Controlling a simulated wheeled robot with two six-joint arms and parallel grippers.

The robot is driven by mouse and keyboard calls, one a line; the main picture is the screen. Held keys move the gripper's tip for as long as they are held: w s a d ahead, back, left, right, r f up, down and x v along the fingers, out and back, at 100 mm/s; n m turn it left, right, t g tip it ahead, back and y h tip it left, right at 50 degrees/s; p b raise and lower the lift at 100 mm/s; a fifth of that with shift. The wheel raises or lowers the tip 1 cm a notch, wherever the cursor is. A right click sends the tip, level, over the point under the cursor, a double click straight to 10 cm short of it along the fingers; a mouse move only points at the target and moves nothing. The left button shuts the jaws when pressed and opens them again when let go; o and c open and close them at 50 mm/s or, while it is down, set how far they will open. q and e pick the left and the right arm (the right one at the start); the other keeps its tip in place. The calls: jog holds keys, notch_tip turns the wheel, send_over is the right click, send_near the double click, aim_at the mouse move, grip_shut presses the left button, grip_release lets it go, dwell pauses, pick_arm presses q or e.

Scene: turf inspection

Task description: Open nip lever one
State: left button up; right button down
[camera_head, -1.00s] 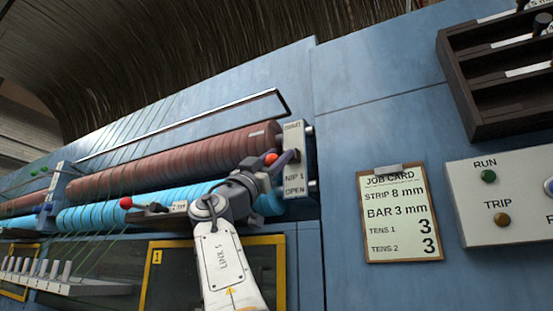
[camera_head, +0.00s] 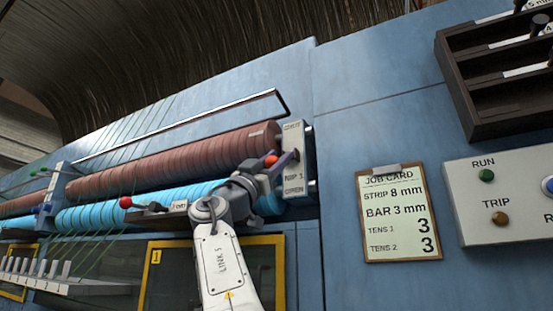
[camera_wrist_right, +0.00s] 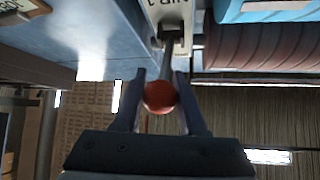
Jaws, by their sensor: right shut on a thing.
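Nip lever one has a red ball knob (camera_head: 271,161) at the end of a grey rod. It stands at the right end of the rollers, by a white plate (camera_head: 293,140) lettered "NIP 1" and "OPEN". My right gripper (camera_head: 277,164) is at the lever with its fingers around the knob. In the right wrist view the red knob (camera_wrist_right: 160,97) sits between the two fingers of my right gripper (camera_wrist_right: 160,95), and the rod (camera_wrist_right: 172,58) runs up to the plate. My left gripper is not in view.
A brown roller (camera_head: 170,162) lies above a blue roller (camera_head: 110,215). Another red-knobbed lever (camera_head: 126,202) is to the left of my right arm. A job card (camera_head: 400,215), a control panel (camera_head: 505,200) and a dark rack (camera_head: 490,70) are on the right.

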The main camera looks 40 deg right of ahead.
jog(key=shift+s, duration=0.1)
dwell(0.7)
jog(key=shift+c, duration=2.4)
grip_release()
jog(key=shift+d, duration=0.1)
jog(key=shift+f, duration=0.1)
jog(key=shift+a+f+b, duration=0.25)
jog(key=shift+b, duration=0.15)
jog(key=b+v, duration=0.7)
jog(key=v, duration=0.2)
jog(key=shift+a+f, duration=0.2)
jog(key=shift+a, duration=0.1)
jog(key=shift+s, duration=0.1)
